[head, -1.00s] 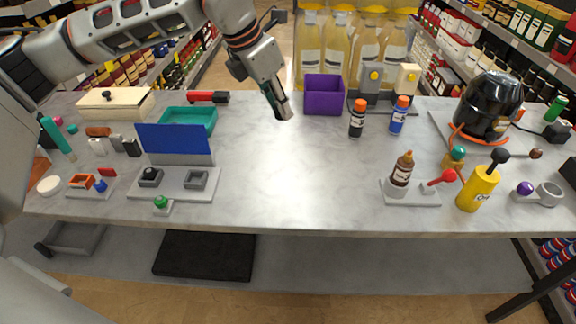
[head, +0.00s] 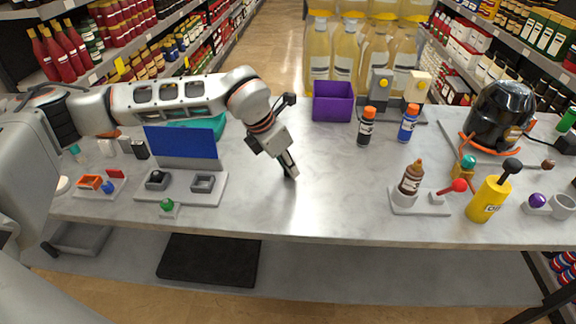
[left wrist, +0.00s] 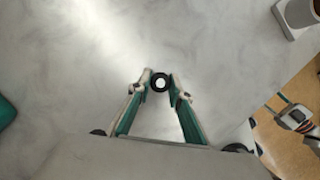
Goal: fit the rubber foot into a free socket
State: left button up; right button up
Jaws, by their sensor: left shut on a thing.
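My left gripper (head: 290,173) points down over the middle of the table. In the left wrist view its fingers (left wrist: 160,84) are shut on a small round black piece with a white centre, the rubber foot (left wrist: 160,76). In the head view the fingertips look close to the table top, and the foot is too small to make out. A grey base plate (head: 178,197) with an upright blue panel (head: 181,142) stands left of the gripper. On it are a square grey holder (head: 203,183) with an opening and a black knob-like part (head: 157,180). I cannot tell which sockets are free.
A green knob on a small base (head: 167,207) stands near the front edge. A purple bin (head: 333,102) and two bottles (head: 366,127) (head: 408,124) are behind right. A brown bottle (head: 411,178) and yellow can (head: 488,198) are right. The middle front table is clear.

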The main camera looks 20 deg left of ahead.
pick_arm(q)
jog(key=shift+f, duration=0.2)
jog(key=o, duration=1)
jog(key=shift+f, duration=0.1)
